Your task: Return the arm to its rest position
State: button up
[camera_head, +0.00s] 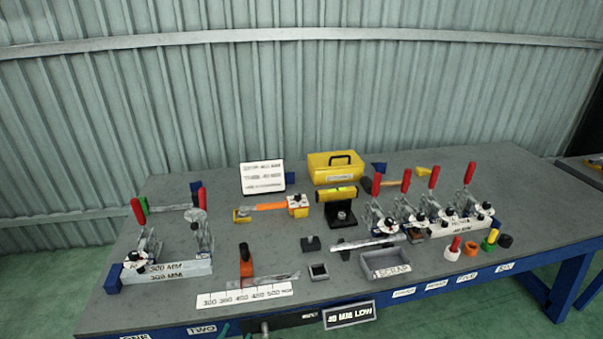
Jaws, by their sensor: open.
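My arm and gripper do not show in the head view, so their pose and what is near them cannot be seen. The grey workbench (330,227) fills the middle of the view, with its tools and fixtures standing on it. Nothing on the bench is seen in contact with my gripper.
Red-handled clamps stand on a left block (168,272) and a right block (462,226). A yellow box (322,167), a white sign (262,177), an orange tool (270,207), a scrap tray (385,275) and a scale strip (245,299) lie between. A corrugated wall (230,100) rises behind.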

jog(key=s+d+f+m+g+y, duration=0.15)
jog(key=s+d+f+m, duration=0.25)
jog(key=s+m, duration=0.4)
jog(key=s+d+f+m+g+y, duration=0.15)
jog(key=s+d+f+m, duration=0.3)
jog(key=s, duration=0.65)
jog(key=s+d+r+m+t, duration=0.1)
jog(key=s+d+r+m, duration=0.4)
jog(key=s+r+m, duration=0.1)
jog(key=s+d+r+m+t, duration=0.1)
jog(key=s+d+r+m, duration=0.3)
jog(key=s+r+m, duration=0.3)
jog(key=s+m, duration=0.2)
jog(key=m, duration=0.2)
jog(key=shift+d+t, duration=0.3)
jog(key=shift+d, duration=0.1)
